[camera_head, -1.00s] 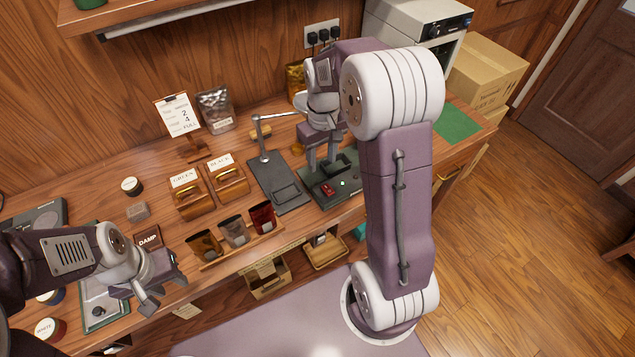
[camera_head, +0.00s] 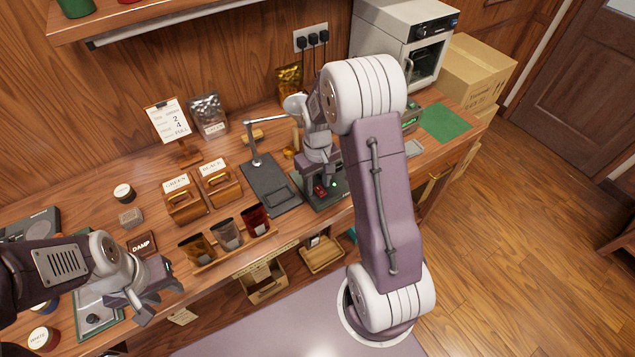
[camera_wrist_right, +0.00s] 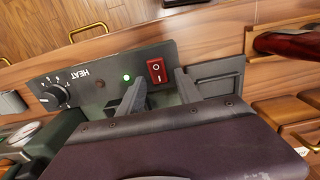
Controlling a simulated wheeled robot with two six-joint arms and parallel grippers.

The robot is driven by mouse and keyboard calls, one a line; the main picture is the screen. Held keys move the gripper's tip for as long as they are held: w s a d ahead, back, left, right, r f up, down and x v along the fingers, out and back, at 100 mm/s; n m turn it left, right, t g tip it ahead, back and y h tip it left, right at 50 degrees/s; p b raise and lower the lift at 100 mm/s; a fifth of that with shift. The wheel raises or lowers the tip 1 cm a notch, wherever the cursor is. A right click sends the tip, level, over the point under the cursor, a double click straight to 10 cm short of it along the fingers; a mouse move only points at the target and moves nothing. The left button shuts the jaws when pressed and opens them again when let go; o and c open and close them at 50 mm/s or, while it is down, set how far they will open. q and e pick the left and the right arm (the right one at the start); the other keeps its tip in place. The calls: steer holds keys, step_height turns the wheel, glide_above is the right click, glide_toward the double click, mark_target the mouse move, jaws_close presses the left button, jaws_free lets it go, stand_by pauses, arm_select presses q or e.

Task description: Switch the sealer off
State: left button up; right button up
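The sealer (camera_head: 318,203) is a dark green unit on the bench. In the right wrist view its front panel (camera_wrist_right: 100,72) carries a HEAT knob (camera_wrist_right: 54,95), a lit green lamp (camera_wrist_right: 127,77) and a red rocker switch (camera_wrist_right: 157,70) with white marks. My right gripper (camera_wrist_right: 160,88) is open and empty, one finger on each side in front of the switch. I cannot tell whether it touches. In the head view the right gripper (camera_head: 322,187) is low over the sealer's front and partly hides it. My left gripper (camera_head: 155,300) is open and empty at the lower left.
Left of the sealer lie a dark flat stand (camera_head: 270,187) with a lamp-like arm, GREEN and BLACK wooden boxes (camera_head: 184,204), and a rack of pouches (camera_head: 228,236). A white oven (camera_head: 395,40) stands behind. The green mat (camera_head: 445,122) at right is clear.

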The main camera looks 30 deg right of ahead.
jaws_close()
steer(key=t+b, duration=0.2)
steer(key=b, duration=0.3)
steer(key=shift+s+d+f+t, duration=0.1)
steer(key=shift+s+f+t, duration=0.2)
steer(key=shift+t, duration=0.1)
steer(key=shift+s+r+t+b, duration=0.1)
steer(key=shift+r+t+b, duration=0.2)
steer(key=shift+b, duration=0.1)
steer(key=shift+r, duration=0.15)
steer(key=shift+o, duration=1.2)
jaws_free()
steer(key=p+v, duration=0.1)
steer(key=v, duration=0.8)
